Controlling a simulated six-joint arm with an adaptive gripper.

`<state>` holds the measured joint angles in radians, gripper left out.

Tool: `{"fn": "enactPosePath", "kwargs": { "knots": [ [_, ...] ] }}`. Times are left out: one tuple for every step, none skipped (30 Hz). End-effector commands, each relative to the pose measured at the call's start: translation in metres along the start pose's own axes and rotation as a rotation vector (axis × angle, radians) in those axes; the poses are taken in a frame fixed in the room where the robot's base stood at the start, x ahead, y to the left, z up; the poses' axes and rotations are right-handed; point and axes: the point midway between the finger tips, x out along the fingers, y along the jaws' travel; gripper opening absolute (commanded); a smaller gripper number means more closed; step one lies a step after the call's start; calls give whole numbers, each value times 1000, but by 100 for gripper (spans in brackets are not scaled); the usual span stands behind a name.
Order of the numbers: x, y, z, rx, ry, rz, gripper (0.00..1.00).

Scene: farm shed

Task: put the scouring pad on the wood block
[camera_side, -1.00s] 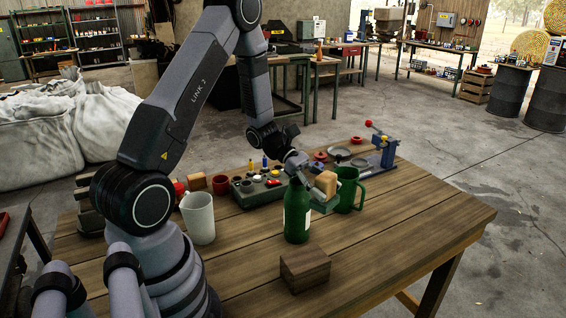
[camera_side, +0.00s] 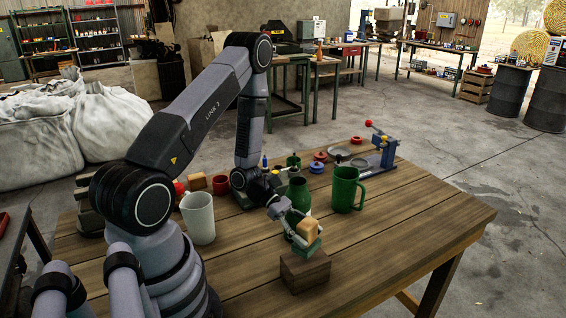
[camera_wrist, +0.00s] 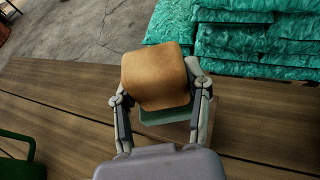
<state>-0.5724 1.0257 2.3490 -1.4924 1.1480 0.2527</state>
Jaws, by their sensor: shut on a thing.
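The scouring pad is a tan-orange sponge block with a green layer underneath. In the side view the pad (camera_side: 308,228) is upright over the wood block (camera_side: 303,274), which stands near the table's front edge. My gripper (camera_side: 301,236) is shut on the pad, with a finger on each side. In the wrist view the pad (camera_wrist: 155,78) fills the space between the fingers of my gripper (camera_wrist: 163,108). The pad's green underside is at or just above the block's top; I cannot tell whether they touch. In the wrist view the block is mostly hidden.
Table surface right of the block is clear. Teal stacked bundles (camera_wrist: 255,40) lie beyond the table.

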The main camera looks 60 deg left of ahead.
Motion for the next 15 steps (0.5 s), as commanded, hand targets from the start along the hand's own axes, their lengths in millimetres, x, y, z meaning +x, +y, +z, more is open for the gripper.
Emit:
{"fn": "enactPosePath", "kwargs": {
  "knots": [
    [4,0,-8,-4,-1,-2,11],
    [5,0,-12,-4,-1,-1,11],
    [7,0,-17,-4,-1,0,11],
    [8,0,-20,-3,-1,0,11],
    [10,0,-23,-3,-1,0,11],
    [10,0,-25,-2,0,0,11],
    [11,0,-26,-1,0,0,11],
    [11,0,-26,-1,0,1,11],
    [11,0,-26,0,0,1,11],
    [11,0,-26,0,0,1,11],
    [11,0,-26,0,0,1,11],
    [10,0,-26,0,0,1,11],
    [10,0,-25,0,0,1,11],
    [11,0,-26,0,0,0,11],
    [11,0,-26,-1,0,0,11]
  ]
}}
